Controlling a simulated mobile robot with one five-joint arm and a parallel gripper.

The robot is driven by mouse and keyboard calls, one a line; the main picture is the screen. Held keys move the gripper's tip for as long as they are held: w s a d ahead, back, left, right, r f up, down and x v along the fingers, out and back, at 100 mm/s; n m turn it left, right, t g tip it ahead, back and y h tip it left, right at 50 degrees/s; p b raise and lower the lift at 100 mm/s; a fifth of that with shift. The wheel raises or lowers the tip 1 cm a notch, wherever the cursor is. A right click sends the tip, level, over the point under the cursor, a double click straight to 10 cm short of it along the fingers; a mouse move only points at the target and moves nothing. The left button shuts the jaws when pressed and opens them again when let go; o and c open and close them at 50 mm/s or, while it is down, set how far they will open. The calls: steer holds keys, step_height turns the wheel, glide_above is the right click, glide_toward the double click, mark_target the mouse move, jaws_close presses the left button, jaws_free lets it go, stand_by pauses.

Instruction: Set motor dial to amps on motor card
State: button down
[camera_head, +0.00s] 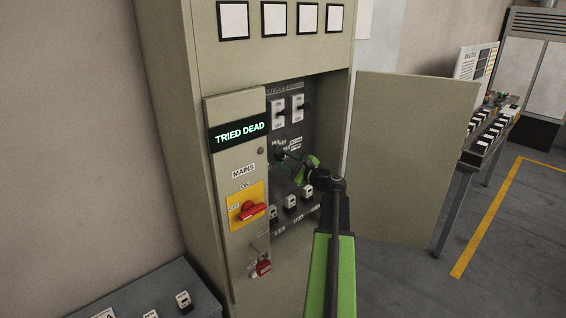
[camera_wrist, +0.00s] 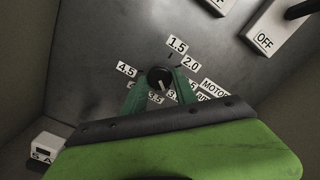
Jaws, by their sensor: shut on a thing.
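The motor dial (camera_wrist: 160,77) is a small black round knob on the grey panel in the wrist view. Number labels ring it; 1.5, 2.0, 3.5 and 4.5 are readable, and others are partly hidden. A short white mark on the knob points down, toward the lower labels; the exact value is unclear. My gripper (camera_head: 284,157) reaches into the open cabinet, and its green fingers are shut on the dial, one each side, in the wrist view (camera_wrist: 160,83). A partly covered MOTOR label (camera_wrist: 215,87) is right of the dial. I cannot identify the motor card.
The cabinet door (camera_head: 410,150) stands open to the right. Above the dial are two white switches (camera_head: 287,109); several more devices (camera_head: 290,202) sit below. Left are a TRIED DEAD display (camera_head: 240,131), red mains switch (camera_head: 251,210) and red padlock (camera_head: 263,267). A table (camera_head: 465,170) stands at right.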

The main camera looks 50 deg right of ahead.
steer(key=n, duration=0.4)
steer(key=shift+w+r+n, duration=0.1)
steer(key=shift+n, duration=2.5)
steer(key=c, duration=1)
jaws_free()
steer(key=shift+o, duration=0.2)
steer(key=s+a, duration=0.1)
steer(key=s, duration=1.6)
steer(key=shift+s, duration=0.2)
steer(key=shift+a, duration=0.1)
